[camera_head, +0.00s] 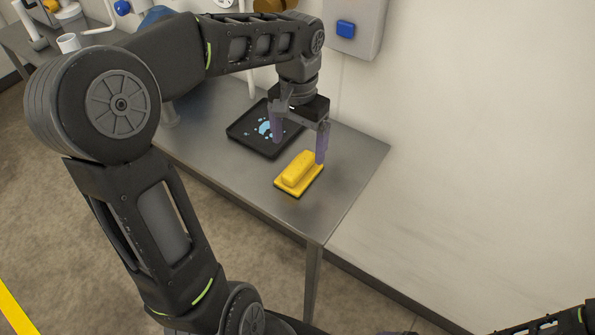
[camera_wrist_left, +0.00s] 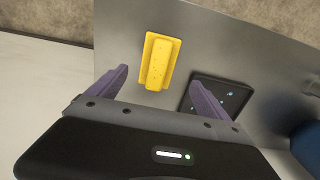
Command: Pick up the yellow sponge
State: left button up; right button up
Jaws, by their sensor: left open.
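The yellow sponge (camera_head: 299,171) lies on the metal table, on a flat yellow base with a dark underside, near the table's front right end. In the left wrist view the sponge (camera_wrist_left: 159,62) is ahead of the fingertips, between their lines. My left gripper (camera_head: 299,146) is open and empty, above the table beside the sponge, with its fingers pointing down. In the left wrist view its two purple fingers (camera_wrist_left: 160,79) are spread wide. Part of my right arm shows at the lower right edge in the head view, but its gripper is not visible.
A black tray (camera_head: 240,132) with pale blue spots lies behind and left of the sponge, close to a left finger. The metal table (camera_head: 348,160) has bare room right of the sponge. A wall with a grey box and blue button (camera_head: 345,29) stands behind.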

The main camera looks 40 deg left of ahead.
aim_at(299, 163)
pick_arm(q)
jog(key=shift+r, duration=0.1)
jog(key=shift+f, duration=1.35)
jog(key=shift+s+d+f+p, duration=0.15)
jog(key=shift+f+p, duration=0.35)
jog(key=shift+f, duration=2.1)
jog(key=c, duration=1.6)
jog(key=shift+o, duration=0.2)
